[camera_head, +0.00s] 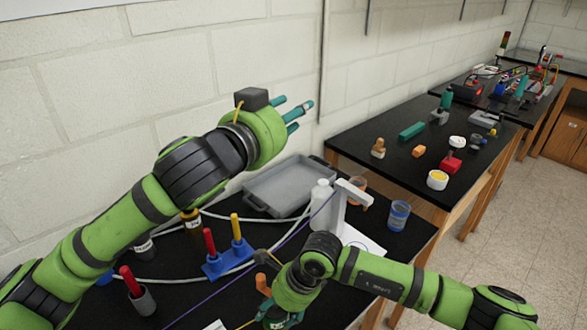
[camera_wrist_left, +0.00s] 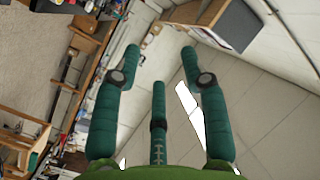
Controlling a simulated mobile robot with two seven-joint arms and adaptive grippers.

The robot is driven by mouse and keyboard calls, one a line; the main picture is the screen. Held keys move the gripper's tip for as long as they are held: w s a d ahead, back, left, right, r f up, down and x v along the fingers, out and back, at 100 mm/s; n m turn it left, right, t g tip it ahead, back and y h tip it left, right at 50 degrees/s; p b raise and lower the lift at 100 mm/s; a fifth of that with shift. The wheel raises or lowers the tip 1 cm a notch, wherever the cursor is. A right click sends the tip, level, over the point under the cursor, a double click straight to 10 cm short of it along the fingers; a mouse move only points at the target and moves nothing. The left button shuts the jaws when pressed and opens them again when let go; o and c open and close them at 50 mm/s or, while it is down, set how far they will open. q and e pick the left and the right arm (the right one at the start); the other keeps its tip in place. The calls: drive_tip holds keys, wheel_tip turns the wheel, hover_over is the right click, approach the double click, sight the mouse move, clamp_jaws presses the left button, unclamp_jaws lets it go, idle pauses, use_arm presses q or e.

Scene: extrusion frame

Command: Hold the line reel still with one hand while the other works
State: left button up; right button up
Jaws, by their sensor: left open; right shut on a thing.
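My left gripper (camera_head: 295,113) is raised high in front of the wall, well above the table. Its teal fingers are spread and empty, as the left wrist view (camera_wrist_left: 157,65) also shows. My right gripper (camera_head: 280,320) is low at the bottom edge of the head view, over the near table. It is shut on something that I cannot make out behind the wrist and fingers. I cannot make out the line reel itself in either view.
The near black table holds a grey tray (camera_head: 275,188), a white bottle (camera_head: 320,205), a blue holder (camera_head: 228,263) with red and yellow handles, a grey cup (camera_head: 143,301) and a blue jar (camera_head: 398,215). A pale cable loops there. More benches stand right, beside open floor.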

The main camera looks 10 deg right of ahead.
use_arm(q)
drive_tip(key=shift+d+r+m+t+h, duration=0.2)
drive_tip(key=shift+r+m+t, duration=0.1)
drive_tip(key=shift+r, duration=0.25)
drive_tip(key=shift+d+r+m+t+h, duration=0.2)
drive_tip(key=shift+r+m, duration=0.1)
drive_tip(key=shift+r, duration=0.25)
clamp_jaws()
drive_tip(key=w+a+f+n+t+y, duration=0.1)
drive_tip(key=a+f+y, duration=0.1)
drive_tip(key=a+f, duration=0.3)
drive_tip(key=w+a+f+t+y, duration=0.1)
drive_tip(key=a+f+y, duration=0.15)
drive_tip(key=f, duration=0.55)
drive_tip(key=m+h, duration=0.2)
drive_tip(key=m, duration=0.9)
approach(259, 287)
drive_tip(key=shift+g, duration=0.5)
drive_tip(key=x, duration=0.4)
drive_tip(key=r+x, duration=0.1)
drive_tip(key=x, duration=0.2)
drive_tip(key=shift+w, duration=0.1)
